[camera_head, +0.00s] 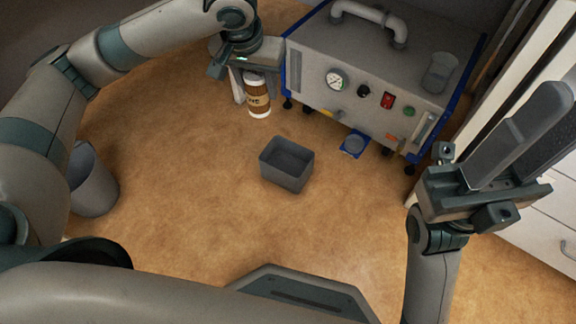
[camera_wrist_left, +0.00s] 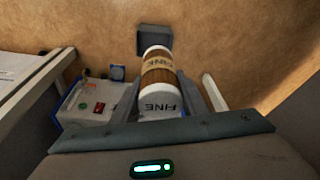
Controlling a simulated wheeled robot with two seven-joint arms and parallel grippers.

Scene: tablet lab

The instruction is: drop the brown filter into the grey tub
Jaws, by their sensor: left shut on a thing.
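The brown filter (camera_head: 258,98) is a cylinder with white ends and a pale band; FINE is readable on it in the left wrist view (camera_wrist_left: 158,78). My left gripper (camera_head: 247,82) is shut on it and holds it, slightly tilted, in front of the machine's left end. The grey tub (camera_head: 285,178) is open, square and looks empty inside. It lies below and right of the filter in the head view, and shows partly behind the filter in the left wrist view (camera_wrist_left: 145,42). My right gripper (camera_head: 530,140) is raised at the right; the gap between its fingers is unclear.
A grey machine (camera_head: 310,80) with a gauge, knobs and blue edges stands at the back. A small blue-edged item (camera_head: 355,145) lies before it. A round grey bin (camera_head: 92,185) stands at the left. White drawers (camera_head: 545,215) are at the right. The brown surface around the tub is clear.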

